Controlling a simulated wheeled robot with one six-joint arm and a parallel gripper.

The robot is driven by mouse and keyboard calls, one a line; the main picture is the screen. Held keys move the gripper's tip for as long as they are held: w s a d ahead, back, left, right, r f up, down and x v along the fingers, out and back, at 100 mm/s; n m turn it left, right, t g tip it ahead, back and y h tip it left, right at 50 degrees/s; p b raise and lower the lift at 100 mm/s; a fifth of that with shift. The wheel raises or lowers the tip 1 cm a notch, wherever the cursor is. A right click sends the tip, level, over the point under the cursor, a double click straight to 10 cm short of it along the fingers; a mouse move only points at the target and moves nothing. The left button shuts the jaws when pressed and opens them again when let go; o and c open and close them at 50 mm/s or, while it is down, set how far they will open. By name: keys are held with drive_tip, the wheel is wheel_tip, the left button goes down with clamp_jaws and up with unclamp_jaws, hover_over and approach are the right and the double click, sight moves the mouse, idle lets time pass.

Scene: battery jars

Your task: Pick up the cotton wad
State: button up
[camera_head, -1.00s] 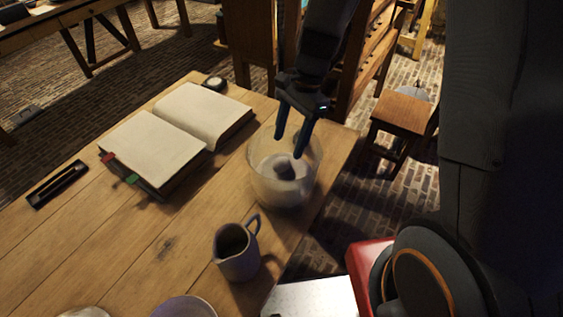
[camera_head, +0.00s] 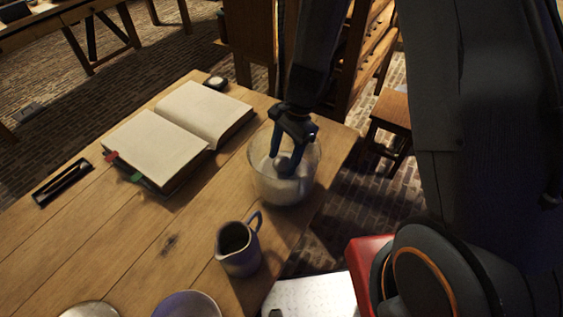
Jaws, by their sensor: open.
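A clear glass jar (camera_head: 262,182) stands near the right edge of the wooden table. Pale material (camera_head: 285,190) lies in its lower part; I cannot tell whether this is the cotton wad. My gripper (camera_head: 281,163) comes down from above, with its fingers open and reaching inside the jar's mouth. The fingers and the glass hide part of the contents, and I cannot tell whether the fingertips touch them. Nothing is visibly held.
A grey jug (camera_head: 239,250) stands in front of the jar. An open book (camera_head: 160,148) lies to its left, with a small round object (camera_head: 215,83) behind it. A bowl (camera_head: 187,306) is at the front. The table's right edge is close to the jar.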

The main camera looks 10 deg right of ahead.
sight(283, 158)
drive_tip(key=c, duration=1.2)
drive_tip(key=shift+o, duration=0.2)
wheel_tip(283, 158, up, 10)
drive_tip(key=b, duration=0.1)
